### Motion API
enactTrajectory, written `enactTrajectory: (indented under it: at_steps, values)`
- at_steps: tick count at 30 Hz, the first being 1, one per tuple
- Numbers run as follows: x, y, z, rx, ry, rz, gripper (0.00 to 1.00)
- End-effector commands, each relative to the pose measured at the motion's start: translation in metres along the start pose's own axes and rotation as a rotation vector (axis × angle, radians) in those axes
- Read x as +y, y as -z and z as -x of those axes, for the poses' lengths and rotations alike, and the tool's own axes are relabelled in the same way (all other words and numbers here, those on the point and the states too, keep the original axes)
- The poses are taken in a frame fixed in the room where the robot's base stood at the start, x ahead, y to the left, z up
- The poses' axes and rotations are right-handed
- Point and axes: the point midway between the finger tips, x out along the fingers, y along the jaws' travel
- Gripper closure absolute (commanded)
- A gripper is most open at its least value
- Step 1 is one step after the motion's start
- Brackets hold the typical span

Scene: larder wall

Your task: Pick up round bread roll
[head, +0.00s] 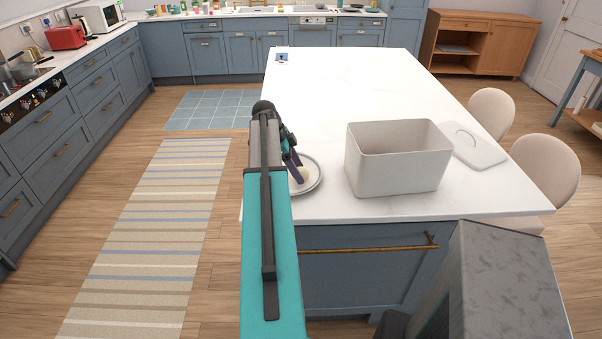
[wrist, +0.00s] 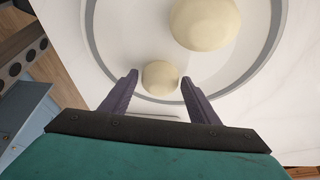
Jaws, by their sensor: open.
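A white plate with a grey rim (wrist: 262,68) lies on the island top and also shows in the head view (head: 317,184). Two pale, round roll-like pieces show in the wrist view: a larger one (wrist: 205,24) on the plate, and a smaller one (wrist: 160,77) at the plate's near rim. I cannot tell which is the round bread roll. My gripper (wrist: 158,79) is open, with its dark fingertips on either side of the smaller piece; contact is not visible. In the head view, my gripper (head: 295,168) is over the plate and partly hides it.
A white open bin (head: 397,165) stands right of the plate, with its lid (head: 467,146) flat beside it. The white island top (head: 340,85) is mostly clear behind. Two beige chairs (head: 541,165) stand at its right side. The plate is near the island's front-left corner.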

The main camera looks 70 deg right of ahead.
Motion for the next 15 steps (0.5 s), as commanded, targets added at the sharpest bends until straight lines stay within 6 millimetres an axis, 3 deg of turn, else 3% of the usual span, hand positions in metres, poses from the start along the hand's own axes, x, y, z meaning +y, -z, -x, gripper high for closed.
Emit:
enactTrajectory:
  at_steps: [15]
  values:
    - [0.0003,0.0002,-0.0064,0.000,-0.001,-0.001,0.45]
